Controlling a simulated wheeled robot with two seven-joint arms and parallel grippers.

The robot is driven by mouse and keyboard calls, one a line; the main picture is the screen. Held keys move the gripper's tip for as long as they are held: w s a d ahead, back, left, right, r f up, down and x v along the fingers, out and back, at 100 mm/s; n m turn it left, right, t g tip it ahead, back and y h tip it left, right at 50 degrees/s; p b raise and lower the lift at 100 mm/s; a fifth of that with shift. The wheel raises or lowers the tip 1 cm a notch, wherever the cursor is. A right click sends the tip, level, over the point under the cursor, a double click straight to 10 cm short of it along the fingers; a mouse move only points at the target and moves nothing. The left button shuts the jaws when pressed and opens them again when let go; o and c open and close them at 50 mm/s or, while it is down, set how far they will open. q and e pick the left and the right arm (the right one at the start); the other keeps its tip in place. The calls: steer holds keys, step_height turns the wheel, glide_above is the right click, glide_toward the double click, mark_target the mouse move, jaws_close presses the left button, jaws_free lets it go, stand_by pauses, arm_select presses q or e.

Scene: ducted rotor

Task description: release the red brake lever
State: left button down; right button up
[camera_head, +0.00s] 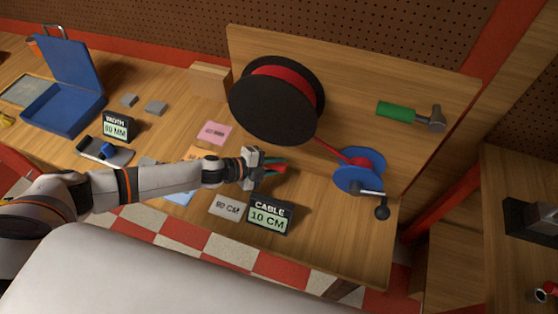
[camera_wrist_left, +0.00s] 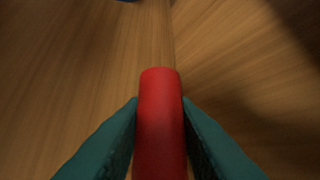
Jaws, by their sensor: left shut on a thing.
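The red brake lever (camera_wrist_left: 160,110) stands out between the fingers of my left gripper in the left wrist view, with its rounded end pointing up the picture. In the head view a bit of the red lever (camera_head: 279,169) shows at the tips of my left gripper (camera_head: 270,171). The dark green fingers (camera_wrist_left: 160,140) are shut on it from both sides. The lever's base and pivot are hidden, so I cannot tell its angle well. My right gripper is not in view.
A black spool (camera_head: 265,112) with red cable stands behind my gripper. The cable runs to a blue reel (camera_head: 352,176) with a crank (camera_head: 381,208). A "CABLE 10 CM" display (camera_head: 270,217) stands in front. A green-handled hammer (camera_head: 400,112) is on the back board. A blue case (camera_head: 62,108) lies left.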

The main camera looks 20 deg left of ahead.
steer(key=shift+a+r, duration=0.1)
arm_select(q)
steer(key=shift+f, duration=0.1)
steer(key=c, duration=1.2)
jaws_free()
steer(key=shift+o, duration=0.2)
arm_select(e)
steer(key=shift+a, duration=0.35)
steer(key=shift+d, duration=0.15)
arm_select(q)
steer(key=shift+s+a, duration=0.3)
steer(key=b+v, duration=0.2)
steer(key=v, duration=0.9)
steer(key=shift+r+b, duration=0.3)
steer(key=shift+b, duration=0.05)
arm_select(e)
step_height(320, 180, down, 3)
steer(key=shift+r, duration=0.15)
